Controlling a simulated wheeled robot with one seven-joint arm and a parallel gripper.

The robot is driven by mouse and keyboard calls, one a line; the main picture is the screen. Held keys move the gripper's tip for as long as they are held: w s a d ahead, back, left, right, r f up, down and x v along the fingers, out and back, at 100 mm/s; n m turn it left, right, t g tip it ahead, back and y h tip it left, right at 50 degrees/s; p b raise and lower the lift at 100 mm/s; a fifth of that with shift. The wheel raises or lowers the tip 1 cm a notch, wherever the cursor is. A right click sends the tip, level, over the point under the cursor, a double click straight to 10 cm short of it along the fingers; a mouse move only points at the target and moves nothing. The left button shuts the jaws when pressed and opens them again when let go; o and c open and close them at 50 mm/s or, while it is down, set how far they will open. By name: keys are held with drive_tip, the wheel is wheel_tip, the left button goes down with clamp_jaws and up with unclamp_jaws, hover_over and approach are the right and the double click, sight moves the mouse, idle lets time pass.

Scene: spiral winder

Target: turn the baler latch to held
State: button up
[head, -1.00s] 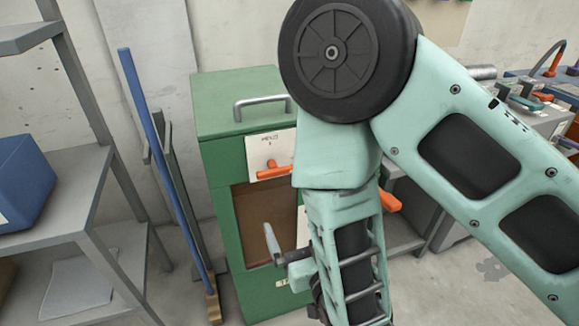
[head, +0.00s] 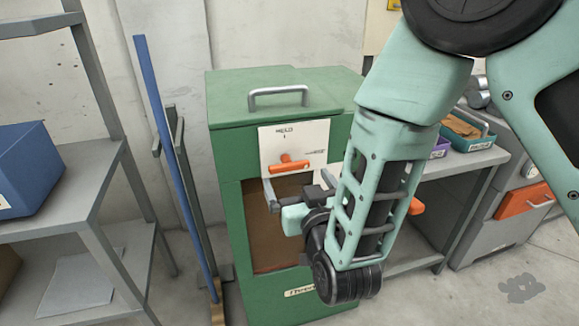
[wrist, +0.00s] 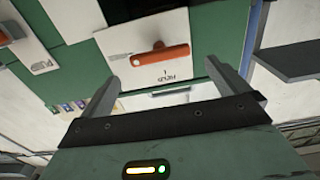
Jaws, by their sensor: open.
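The baler is a green cabinet (head: 230,170) with a white plate (head: 316,135) on its front. The plate is marked HELD at the top, with a second, unreadable mark at the right. The orange latch (head: 289,166) lies nearly level across the plate, in line with the side mark rather than HELD. My gripper (head: 298,188) is open, just in front of and below the latch, not touching it. In the wrist view, upside down, the latch (wrist: 160,57) shows beyond and between the two spread fingers of my gripper (wrist: 160,82).
A grey handle (head: 278,95) tops the cabinet. A blue pole (head: 172,150) and grey shelving (head: 95,180) stand left. A grey bench (head: 490,157) with bins stands right.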

sight(291, 167)
drive_tip(key=x, duration=0.7)
drive_tip(key=shift+p, duration=0.3)
drive_tip(key=c, duration=0.9)
drive_tip(key=shift+o, duration=0.2)
